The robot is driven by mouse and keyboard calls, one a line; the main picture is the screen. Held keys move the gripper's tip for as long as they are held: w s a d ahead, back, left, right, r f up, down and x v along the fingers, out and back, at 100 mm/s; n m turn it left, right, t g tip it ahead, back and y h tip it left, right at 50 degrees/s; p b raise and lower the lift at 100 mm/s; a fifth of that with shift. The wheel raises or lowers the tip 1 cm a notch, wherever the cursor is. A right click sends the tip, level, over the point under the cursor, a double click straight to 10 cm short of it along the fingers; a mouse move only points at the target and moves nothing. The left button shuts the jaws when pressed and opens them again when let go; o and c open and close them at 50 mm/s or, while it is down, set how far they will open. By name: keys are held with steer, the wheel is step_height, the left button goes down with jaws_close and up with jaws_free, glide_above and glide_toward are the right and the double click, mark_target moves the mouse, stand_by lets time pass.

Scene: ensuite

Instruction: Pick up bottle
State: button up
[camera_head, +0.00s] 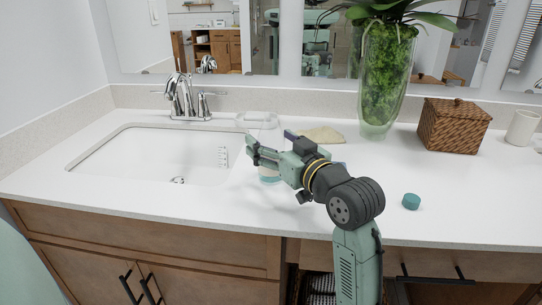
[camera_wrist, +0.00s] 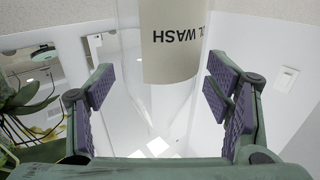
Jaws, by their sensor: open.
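A clear bottle with a cream label (camera_wrist: 172,45) shows in the wrist view, its printed "WASH" upside down. It lies between the two finger lines, with gaps visible on both sides. My gripper (camera_wrist: 168,95) is open, with purple pads facing inward. In the head view, my gripper (camera_head: 268,146) is over the counter just right of the sink. I see no contact between fingers and bottle.
The sink (camera_head: 150,155) and chrome faucet (camera_head: 182,98) are to the left. A folded beige cloth (camera_head: 322,135), tall glass plant vase (camera_head: 387,80), woven box (camera_head: 453,126) and white cup (camera_head: 522,128) stand behind and right. A teal round item (camera_head: 411,201) lies on the right counter.

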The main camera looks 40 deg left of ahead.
steer(key=shift+w+a, duration=0.1)
steer(key=shift+a, duration=0.25)
steer(key=c, duration=1.4)
